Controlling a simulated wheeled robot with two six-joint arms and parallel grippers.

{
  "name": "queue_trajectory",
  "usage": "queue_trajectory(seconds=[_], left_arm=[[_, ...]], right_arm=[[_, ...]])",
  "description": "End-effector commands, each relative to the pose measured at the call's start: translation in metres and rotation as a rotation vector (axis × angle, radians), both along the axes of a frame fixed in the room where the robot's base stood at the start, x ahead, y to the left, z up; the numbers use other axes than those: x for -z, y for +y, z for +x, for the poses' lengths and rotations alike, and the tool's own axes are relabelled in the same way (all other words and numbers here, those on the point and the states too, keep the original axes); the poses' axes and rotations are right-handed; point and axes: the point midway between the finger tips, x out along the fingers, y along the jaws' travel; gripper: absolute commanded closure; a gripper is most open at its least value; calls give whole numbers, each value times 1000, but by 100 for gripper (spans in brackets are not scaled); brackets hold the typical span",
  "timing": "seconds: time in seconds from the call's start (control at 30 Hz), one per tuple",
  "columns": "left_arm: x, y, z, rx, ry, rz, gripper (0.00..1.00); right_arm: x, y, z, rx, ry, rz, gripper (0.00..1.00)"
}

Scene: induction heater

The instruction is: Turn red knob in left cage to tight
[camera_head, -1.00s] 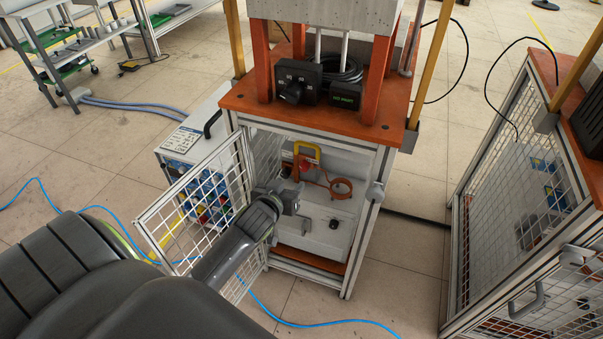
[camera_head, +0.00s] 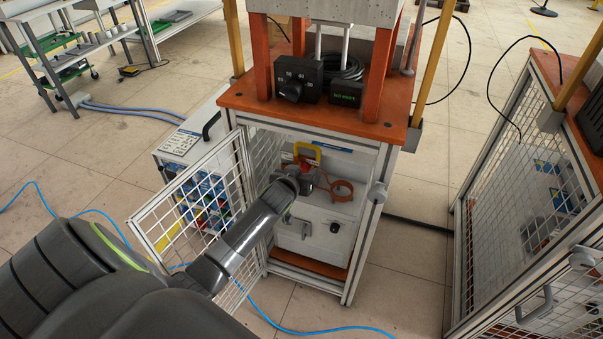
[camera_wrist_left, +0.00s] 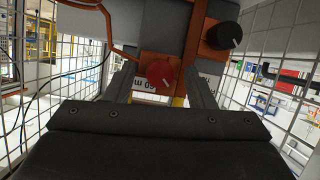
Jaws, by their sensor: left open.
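The left cage (camera_head: 352,250) stands in the middle of the head view, its mesh door (camera_head: 170,232) swung open to the left. My left arm reaches in through the doorway. My left gripper (camera_head: 306,177) is inside the cage, in front of the yellow-handled part (camera_head: 308,150). In the left wrist view the red knob (camera_wrist_left: 160,73) lies between the two open fingers (camera_wrist_left: 160,85), apart from both. In the head view the gripper hides most of the red knob. A black knob (camera_wrist_left: 224,35) is up and to the right of it in the wrist view. My right gripper is out of view.
An orange coil (camera_head: 342,190) sits right of the gripper on the white unit. Mesh walls flank the gripper in the wrist view. A second cage (camera_head: 520,200) stands at the right. A blue hose (camera_head: 310,330) lies on the floor.

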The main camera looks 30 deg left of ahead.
Motion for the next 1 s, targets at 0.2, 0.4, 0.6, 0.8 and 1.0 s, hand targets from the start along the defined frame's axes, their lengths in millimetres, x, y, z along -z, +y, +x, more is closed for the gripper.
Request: queue_trajectory(seconds=[0.2, 0.4, 0.6, 0.8, 1.0], left_arm=[[0, 0, 0, 0, 0, 0, 66], [0, 0, 0, 0, 1, 0, 92], [0, 0, -1, 0, 2, 7, 95], [0, -1, 0, -1, 17, 64, 95], [0, -3, 0, 0, 48, 193, 95]], right_arm=[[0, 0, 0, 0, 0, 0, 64], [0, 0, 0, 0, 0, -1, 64], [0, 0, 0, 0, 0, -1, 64], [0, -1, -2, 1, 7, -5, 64], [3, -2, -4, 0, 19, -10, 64]])
